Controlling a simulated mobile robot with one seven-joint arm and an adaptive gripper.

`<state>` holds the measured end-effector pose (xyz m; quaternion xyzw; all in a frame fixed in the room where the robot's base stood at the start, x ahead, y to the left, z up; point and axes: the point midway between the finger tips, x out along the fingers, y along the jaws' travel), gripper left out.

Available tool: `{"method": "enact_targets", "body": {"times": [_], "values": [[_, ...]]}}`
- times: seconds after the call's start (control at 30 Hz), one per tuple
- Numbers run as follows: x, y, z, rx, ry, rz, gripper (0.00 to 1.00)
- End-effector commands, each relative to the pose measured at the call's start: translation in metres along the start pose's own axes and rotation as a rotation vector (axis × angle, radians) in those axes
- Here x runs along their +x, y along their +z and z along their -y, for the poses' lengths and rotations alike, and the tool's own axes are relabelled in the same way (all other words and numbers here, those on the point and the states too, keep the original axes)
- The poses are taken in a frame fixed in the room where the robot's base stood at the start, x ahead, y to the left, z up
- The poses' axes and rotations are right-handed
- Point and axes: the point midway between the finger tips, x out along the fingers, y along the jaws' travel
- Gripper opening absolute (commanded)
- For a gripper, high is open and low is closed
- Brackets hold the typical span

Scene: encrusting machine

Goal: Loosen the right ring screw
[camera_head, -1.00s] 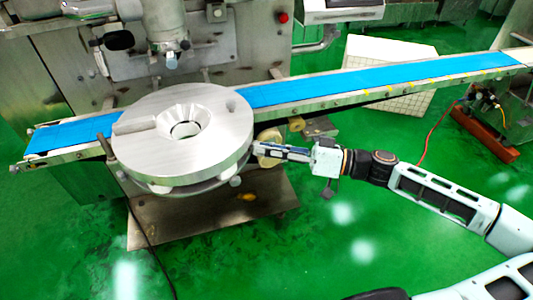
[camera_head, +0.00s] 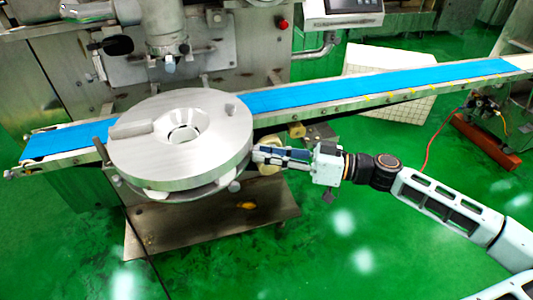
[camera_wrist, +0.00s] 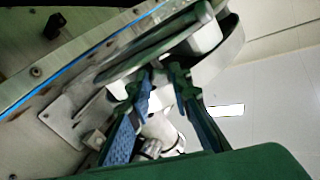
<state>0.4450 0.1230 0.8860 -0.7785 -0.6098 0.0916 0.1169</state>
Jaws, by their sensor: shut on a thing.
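The big round steel ring assembly (camera_head: 220,160) with a funnel in its top sits over the conveyor in the head view. In the wrist view my gripper's (camera_wrist: 163,80) two blue-padded fingers converge under the ring's rim. They are shut on the right ring screw, which is mostly hidden between the fingertips.
A blue conveyor belt (camera_head: 370,83) runs behind the ring toward the upper right. A pale roller (camera_head: 270,167) is close behind my fingers. A steel base plate (camera_head: 270,205) lies below. The green floor (camera_head: 300,260) in front is clear.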

Motion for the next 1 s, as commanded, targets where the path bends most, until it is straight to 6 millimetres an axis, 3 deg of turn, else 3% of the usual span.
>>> {"method": "enact_targets", "body": {"times": [0.07, 0.1, 0.23, 0.5, 0.63, 1.0], "values": [[0.0, 0.0, 0.0, -0.001, 0.0, 0.0, 0.0], [0.0, 0.0, 0.0, -0.001, 0.0, 0.0, 0.23], [0.0, 0.0, 0.0, 0.0, 0.0, 0.0, 0.37], [-0.001, 0.0, 0.0, 0.0, 0.0, 0.0, 0.37], [-0.01, 0.0, -0.001, 0.0, 0.003, 0.0, 0.37], [-0.085, 0.0, -0.002, 0.001, 0.006, -0.001, 0.37]]}}
